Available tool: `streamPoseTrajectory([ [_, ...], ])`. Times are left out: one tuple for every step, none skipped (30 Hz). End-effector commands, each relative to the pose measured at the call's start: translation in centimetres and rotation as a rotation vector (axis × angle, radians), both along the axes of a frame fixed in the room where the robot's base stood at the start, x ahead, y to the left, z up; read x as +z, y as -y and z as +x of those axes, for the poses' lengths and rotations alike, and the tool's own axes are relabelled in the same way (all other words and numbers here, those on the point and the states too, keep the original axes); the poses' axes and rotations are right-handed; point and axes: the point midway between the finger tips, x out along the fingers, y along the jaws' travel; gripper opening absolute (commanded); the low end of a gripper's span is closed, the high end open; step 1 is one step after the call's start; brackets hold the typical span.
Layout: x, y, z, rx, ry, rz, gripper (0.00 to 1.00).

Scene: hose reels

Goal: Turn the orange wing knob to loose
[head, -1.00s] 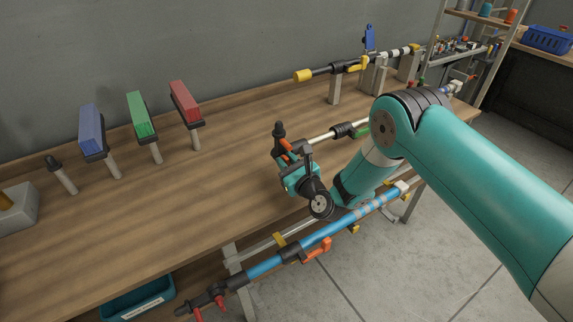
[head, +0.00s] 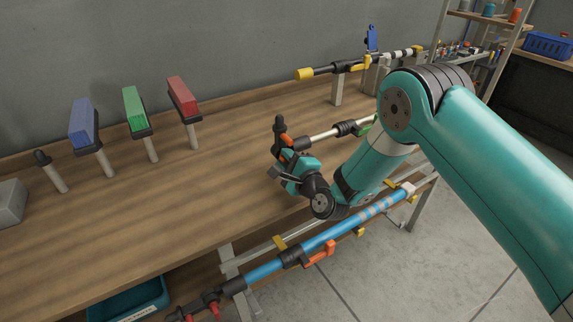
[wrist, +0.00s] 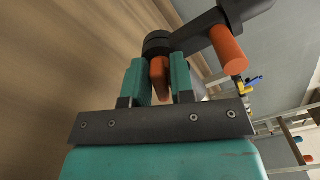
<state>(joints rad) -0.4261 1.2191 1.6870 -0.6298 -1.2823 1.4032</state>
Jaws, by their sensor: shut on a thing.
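My gripper (wrist: 160,85) is shut on an orange wing of a knob, the orange wing knob (wrist: 160,68), with one teal finger on each side. The knob sits against a black clamp body (wrist: 185,38) in the wrist view. In the head view my gripper (head: 287,157) is at the near end of a pale pole, above the bench's front part. The orange (head: 286,140) shows there only as a small patch beside a black upright end piece (head: 280,124).
A second orange piece (wrist: 228,48) sticks out of the black part, right of my fingers. A blue pole (head: 350,225) with an orange lever (head: 319,254) runs along the bench's front. Blue, green and red blocks on posts stand at left. The bench middle is clear.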

Motion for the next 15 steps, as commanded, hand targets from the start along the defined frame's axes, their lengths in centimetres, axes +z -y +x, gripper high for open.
streamPoseTrajectory([
  [-0.34, -0.02, -0.02, 0.001, 0.026, -0.037, 0.00],
  [-0.34, -0.02, -0.01, 0.000, 0.041, -0.061, 0.00],
  [-0.38, -0.02, -0.01, 0.000, 0.062, -0.092, 0.00],
  [-0.41, -0.02, -0.02, 0.000, 0.078, -0.116, 0.00],
  [-0.42, -0.02, -0.03, 0.000, 0.094, -0.138, 0.00],
  [-0.42, -0.02, -0.03, 0.000, 0.114, -0.168, 0.00],
  [-0.42, -0.01, -0.02, 0.000, 0.129, -0.191, 0.00],
  [-0.44, -0.01, -0.03, 0.000, 0.143, -0.212, 0.00],
  [-0.46, -0.01, -0.03, 0.000, 0.161, -0.239, 0.00],
  [-0.45, -0.02, -0.03, 0.000, 0.175, -0.258, 0.00],
  [-0.44, -0.03, -0.02, 0.000, 0.190, -0.279, 0.00],
  [-0.43, -0.02, -0.01, 0.000, 0.206, -0.303, 0.00],
  [-0.44, -0.02, -0.03, 0.000, 0.218, -0.321, 0.00],
  [-0.46, -0.02, -0.04, 0.000, 0.228, -0.337, 0.00],
  [-0.47, -0.02, -0.05, 0.000, 0.242, -0.358, 0.00],
])
